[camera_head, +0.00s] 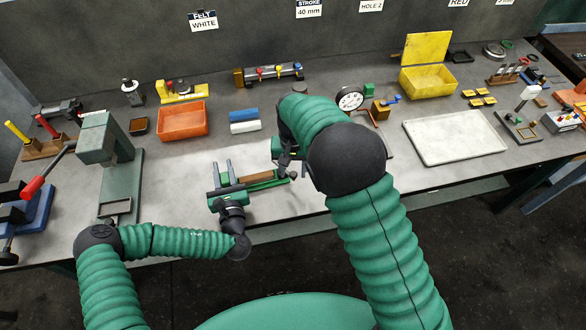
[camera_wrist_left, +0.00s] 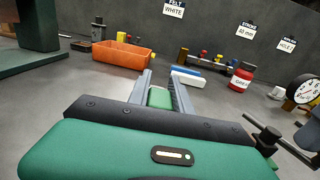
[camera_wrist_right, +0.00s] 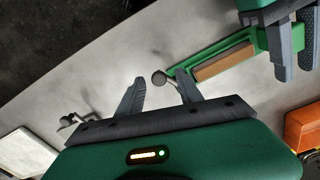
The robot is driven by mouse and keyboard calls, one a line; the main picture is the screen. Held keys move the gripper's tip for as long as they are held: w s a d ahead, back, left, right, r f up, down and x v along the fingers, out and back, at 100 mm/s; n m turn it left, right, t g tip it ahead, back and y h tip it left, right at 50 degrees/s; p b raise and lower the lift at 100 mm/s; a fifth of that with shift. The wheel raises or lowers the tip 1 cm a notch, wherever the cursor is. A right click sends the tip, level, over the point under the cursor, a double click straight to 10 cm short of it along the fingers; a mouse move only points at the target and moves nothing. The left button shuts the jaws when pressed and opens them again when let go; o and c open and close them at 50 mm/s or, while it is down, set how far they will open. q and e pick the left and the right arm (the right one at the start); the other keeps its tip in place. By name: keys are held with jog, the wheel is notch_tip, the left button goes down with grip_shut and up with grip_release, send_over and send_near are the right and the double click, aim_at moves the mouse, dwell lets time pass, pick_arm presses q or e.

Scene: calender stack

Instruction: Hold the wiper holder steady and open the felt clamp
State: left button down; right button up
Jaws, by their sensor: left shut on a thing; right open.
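The wiper holder (camera_head: 262,180) is a green bar with a brown strip, lying near the table's front edge. My left gripper (camera_head: 222,168) is shut on its left end; the left wrist view shows a green part (camera_wrist_left: 160,97) between the fingers. The holder (camera_wrist_right: 225,62) also shows in the right wrist view. A round grey knob (camera_wrist_right: 160,78) on a thin rod, apparently the felt clamp's lever, stands at the holder's right end. My right gripper (camera_wrist_right: 157,92) is open, with the knob between or just beyond its fingertips; contact cannot be told. In the head view my right arm partly hides this gripper.
An orange bin (camera_head: 183,120), blue and white rolls (camera_head: 244,120) and a dial gauge (camera_head: 350,98) stand behind the holder. A green press (camera_head: 105,150) stands at left. A white tray (camera_head: 455,138) lies at right. The table in front of the bin is clear.

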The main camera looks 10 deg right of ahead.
jog(key=shift+f, duration=0.15)
grip_shut()
jog(key=shift+s+a+m, duration=0.25)
jog(key=shift+a+m, duration=0.35)
jog(key=shift+m, duration=0.7)
grip_release()
jog(key=shift+d, duration=0.1)
